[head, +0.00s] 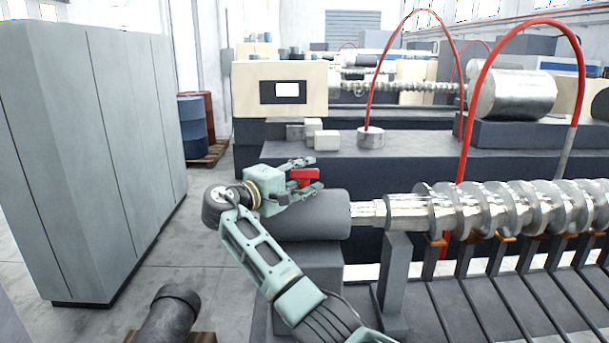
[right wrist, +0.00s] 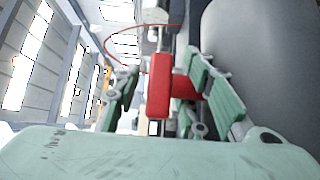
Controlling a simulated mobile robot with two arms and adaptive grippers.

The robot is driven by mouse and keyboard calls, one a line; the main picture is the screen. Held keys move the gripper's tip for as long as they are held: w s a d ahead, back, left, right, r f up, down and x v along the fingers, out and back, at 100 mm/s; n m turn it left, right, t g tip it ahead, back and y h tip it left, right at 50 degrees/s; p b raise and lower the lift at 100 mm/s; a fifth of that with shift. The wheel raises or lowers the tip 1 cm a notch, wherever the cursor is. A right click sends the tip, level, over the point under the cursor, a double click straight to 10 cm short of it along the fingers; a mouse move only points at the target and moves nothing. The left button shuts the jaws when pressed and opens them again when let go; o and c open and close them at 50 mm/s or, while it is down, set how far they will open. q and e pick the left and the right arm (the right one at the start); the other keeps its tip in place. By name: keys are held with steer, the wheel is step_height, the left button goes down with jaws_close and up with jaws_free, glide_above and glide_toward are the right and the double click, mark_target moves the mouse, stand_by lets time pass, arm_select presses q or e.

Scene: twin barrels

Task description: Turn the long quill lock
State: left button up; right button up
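The quill lock is a short red lever (head: 304,175) on top of the dark grey cylinder (head: 322,213) at the near machine's left end. My right gripper (head: 310,173) reaches in from the left of it, its fingers pointing right. In the right wrist view the red lever (right wrist: 160,86) stands between the two pale green fingers (right wrist: 165,90). A gap shows between the left finger and the lever. The right finger overlaps the lever's base in the picture, and I cannot tell whether it touches. The gripper looks open. My left gripper is out of view.
A shiny screw shaft (head: 520,208) runs right from the grey cylinder over a slatted bed. A tall grey cabinet (head: 95,150) stands left, with floor between. Red hoses (head: 473,100) arch behind the shaft. A dark pipe piece (head: 170,312) lies at the bottom left.

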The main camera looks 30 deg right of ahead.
steer(key=v, duration=1.2)
steer(key=shift+a, duration=0.1)
